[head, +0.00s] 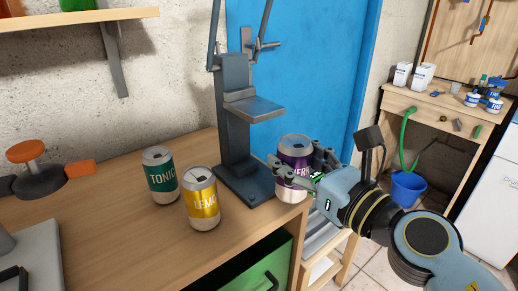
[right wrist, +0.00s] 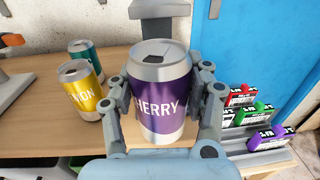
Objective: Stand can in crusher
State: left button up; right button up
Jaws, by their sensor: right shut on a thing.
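A purple and silver can labelled CHERRY (head: 294,172) is upright in my right gripper (head: 299,178), just right of the crusher's base. The right wrist view shows the can (right wrist: 159,95) between both fingers (right wrist: 162,95). The grey crusher (head: 235,125) stands at the workbench's right end, with a flat plate partway up its column and a dark base plate (head: 246,184). A green TONIC can (head: 160,176) and a yellow lemon can (head: 202,199) stand upright left of the base. My left gripper does not show in the head view.
The wooden workbench (head: 105,225) has clear room around the two standing cans. An orange-handled tool (head: 28,152) is at the left. A blue door (head: 315,75) is behind the crusher. A green drawer (head: 250,275) is below the bench. A blue bucket (head: 407,188) stands by the far bench.

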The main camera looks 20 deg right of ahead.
jog(key=w+a+f+b, duration=0.1)
jog(key=w, duration=0.2)
jog(key=w+a+f, duration=0.1)
jog(key=w, duration=0.3)
jog(key=w+a+f+b, duration=0.1)
jog(key=w+f, duration=0.1)
jog(key=w, duration=0.1)
jog(key=shift+w+b, duration=0.2)
jog(key=shift+b, duration=0.1)
jog(key=shift+r, duration=0.2)
jog(key=shift+f, duration=0.2)
jog(key=o, duration=0.8)
jog(key=shift+o, duration=0.2)
jog(key=shift+r, duration=0.2)
